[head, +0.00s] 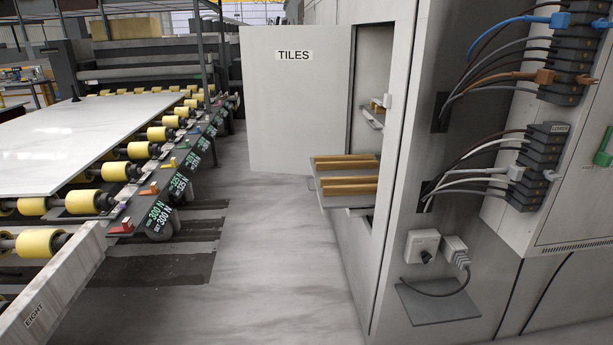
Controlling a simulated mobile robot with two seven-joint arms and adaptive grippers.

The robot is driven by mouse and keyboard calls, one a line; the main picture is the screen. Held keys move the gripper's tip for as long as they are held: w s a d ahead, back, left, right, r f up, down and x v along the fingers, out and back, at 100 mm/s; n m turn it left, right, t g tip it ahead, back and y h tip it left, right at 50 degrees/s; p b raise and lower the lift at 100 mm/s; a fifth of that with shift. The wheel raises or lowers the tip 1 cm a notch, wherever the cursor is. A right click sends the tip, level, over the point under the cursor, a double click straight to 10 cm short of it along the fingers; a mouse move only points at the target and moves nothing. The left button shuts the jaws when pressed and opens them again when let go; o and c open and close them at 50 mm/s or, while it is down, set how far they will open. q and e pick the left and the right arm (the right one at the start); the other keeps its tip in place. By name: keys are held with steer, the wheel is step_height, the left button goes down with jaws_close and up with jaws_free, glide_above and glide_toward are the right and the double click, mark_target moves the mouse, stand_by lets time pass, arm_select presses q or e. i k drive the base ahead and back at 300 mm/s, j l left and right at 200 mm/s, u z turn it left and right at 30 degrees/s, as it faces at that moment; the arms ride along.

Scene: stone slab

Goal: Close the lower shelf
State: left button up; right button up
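The lower shelf (343,201) sticks out of the opening in the grey cabinet (400,180) at the centre right. An upper shelf (373,118) with small items sits farther inside the same opening. The cabinet door (293,110), a pale panel marked TILES, stands open to the left of the opening. Neither of my grippers shows in the head view.
A roller conveyor with yellow rollers (114,171) and a pale stone slab (75,137) fills the left. Cables and dark connectors (542,165) hang on the right panel, above a small ledge (438,303). The grey floor (265,265) between is clear.

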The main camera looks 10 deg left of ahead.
mark_target(347, 181)
steer(key=i+j, duration=0.95)
steer(key=j, duration=0.25)
steer(key=i+j+z, duration=0.2)
steer(key=i, duration=0.3)
steer(key=i+j+z, duration=0.15)
steer(key=i+j, duration=0.3)
